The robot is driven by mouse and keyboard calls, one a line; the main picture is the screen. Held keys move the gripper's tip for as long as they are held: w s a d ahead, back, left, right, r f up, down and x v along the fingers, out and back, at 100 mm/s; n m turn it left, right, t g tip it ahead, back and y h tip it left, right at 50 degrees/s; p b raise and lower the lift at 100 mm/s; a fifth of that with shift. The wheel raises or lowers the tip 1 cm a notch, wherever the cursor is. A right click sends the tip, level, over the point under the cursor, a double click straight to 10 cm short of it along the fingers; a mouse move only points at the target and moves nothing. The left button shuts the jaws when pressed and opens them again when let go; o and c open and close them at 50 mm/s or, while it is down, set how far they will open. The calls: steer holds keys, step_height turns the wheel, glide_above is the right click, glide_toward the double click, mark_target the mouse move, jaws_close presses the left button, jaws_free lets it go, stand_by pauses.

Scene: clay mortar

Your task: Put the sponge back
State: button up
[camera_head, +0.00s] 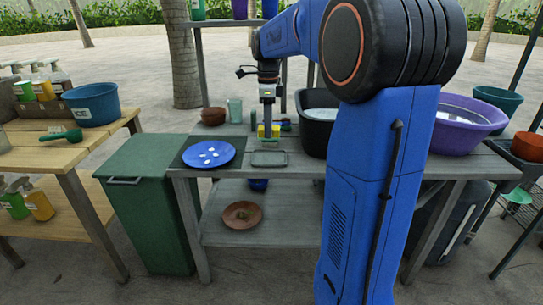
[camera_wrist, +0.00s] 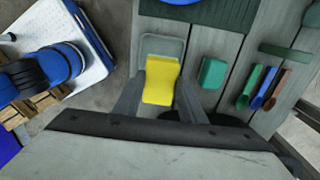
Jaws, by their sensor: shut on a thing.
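My gripper (camera_head: 268,127) hangs over the middle of the grey slatted table (camera_head: 300,168). It is shut on a yellow sponge (camera_wrist: 161,80), which sits between the two fingers in the wrist view. A shallow grey-green tray (camera_head: 268,158) lies on the table just in front of the gripper. In the wrist view this tray (camera_wrist: 172,46) shows partly behind the sponge. I cannot tell whether the sponge touches the tray or the table.
A green block (camera_wrist: 213,72) and several coloured utensils (camera_wrist: 262,88) lie beside the gripper. A blue plate (camera_head: 209,154) with white pieces rests on a dark mat to the left. A black basin (camera_head: 317,112) and a purple basin (camera_head: 465,118) stand to the right.

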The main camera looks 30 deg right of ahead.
steer(key=shift+f, duration=4.3)
steer(key=shift+f, duration=0.1)
steer(key=o, duration=1)
step_height(320, 180, up, 12)
steer(key=shift+f, duration=0.1)
steer(key=shift+a+r, duration=0.1)
steer(key=shift+r, duration=0.15)
